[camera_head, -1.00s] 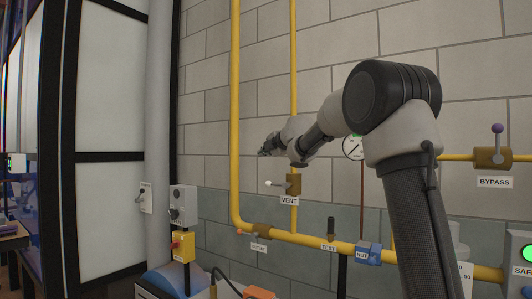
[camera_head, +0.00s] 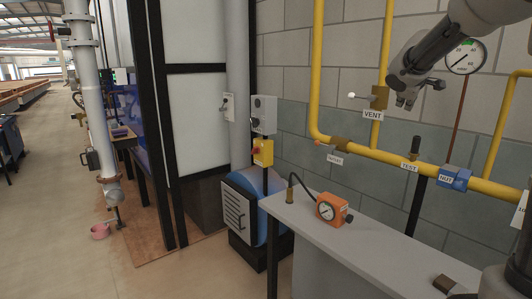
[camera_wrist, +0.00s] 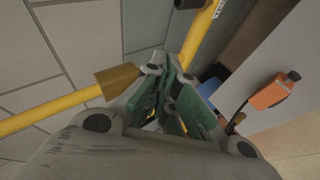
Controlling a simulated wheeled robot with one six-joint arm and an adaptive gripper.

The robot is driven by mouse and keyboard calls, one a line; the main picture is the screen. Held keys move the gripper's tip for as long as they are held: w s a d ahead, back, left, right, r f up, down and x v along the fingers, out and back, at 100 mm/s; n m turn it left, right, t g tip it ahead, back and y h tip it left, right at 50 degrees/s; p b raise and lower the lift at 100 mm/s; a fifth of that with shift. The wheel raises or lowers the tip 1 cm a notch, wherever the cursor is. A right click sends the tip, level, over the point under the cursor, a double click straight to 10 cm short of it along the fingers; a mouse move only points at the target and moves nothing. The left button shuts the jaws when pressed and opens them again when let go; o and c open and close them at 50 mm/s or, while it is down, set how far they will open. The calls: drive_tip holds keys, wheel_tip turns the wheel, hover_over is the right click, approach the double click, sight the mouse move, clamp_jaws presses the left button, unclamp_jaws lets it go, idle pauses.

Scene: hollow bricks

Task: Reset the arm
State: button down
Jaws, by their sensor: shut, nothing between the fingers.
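My gripper (camera_head: 405,101) hangs at the upper right of the head view, pointing down in front of the block wall and right of the VENT valve (camera_head: 378,97). In the wrist view my gripper (camera_wrist: 178,78) has its green-padded fingers together with nothing between them. It appears apart from the yellow pipe (camera_wrist: 200,36), which runs behind it. Most of my arm is outside the head view.
A pressure gauge (camera_head: 466,56) is close to the right of my arm. Below are the TEST fitting (camera_head: 413,153), the blue NUT fitting (camera_head: 455,178) and a grey bench (camera_head: 340,237) with an orange gauge (camera_head: 333,209). Open floor (camera_head: 60,190) lies left.

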drive_tip(key=s+a+f+m+g+y, duration=0.1)
drive_tip(key=s+a+f+m, duration=0.2)
drive_tip(key=s, duration=1)
drive_tip(key=s+a+f+m+g+y, duration=0.2)
drive_tip(key=s+f, duration=0.3)
drive_tip(key=s, duration=0.9)
drive_tip(key=s+a+f+m+g+y, duration=0.1)
drive_tip(key=s+a+f+m+g, duration=0.1)
drive_tip(key=s, duration=1.1)
wheel_tip(320, 180, down, 3)
drive_tip(key=shift+s+a+r+m, duration=0.1)
drive_tip(key=shift+s+a+m, duration=0.2)
drive_tip(key=shift+a+m, duration=0.7)
